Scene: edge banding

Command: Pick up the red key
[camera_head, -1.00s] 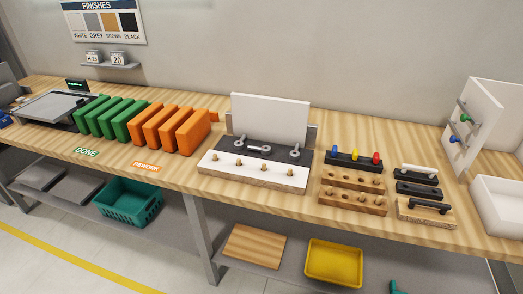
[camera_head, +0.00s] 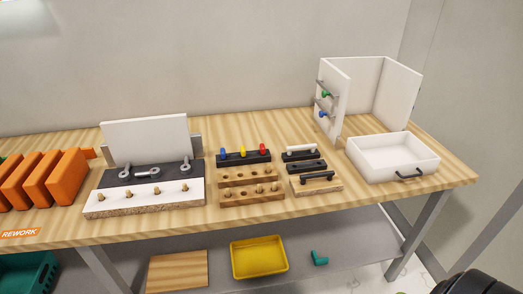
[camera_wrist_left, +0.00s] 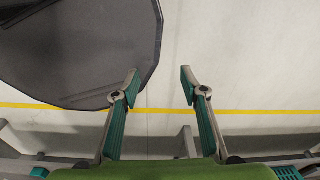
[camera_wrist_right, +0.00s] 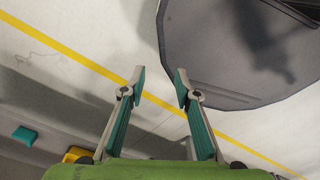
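The red key (camera_head: 263,149) stands upright in the black holder (camera_head: 233,159) on the workbench, at the holder's right end. A yellow key (camera_head: 243,151) and a blue key (camera_head: 222,153) stand in the same holder to its left. My left gripper (camera_wrist_left: 160,84) is open and empty over the floor in the left wrist view. My right gripper (camera_wrist_right: 159,82) is open and empty over the floor in the right wrist view. Neither gripper shows in the head view, and both are away from the keys.
A peg block (camera_head: 250,195) sits in front of the holder. Black handle blocks (camera_head: 306,166) lie to its right. A white open box (camera_head: 390,172) and a white cabinet (camera_head: 364,85) stand farther right. A white peg board (camera_head: 120,203) lies left. A yellow tray (camera_head: 259,272) is on the lower shelf.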

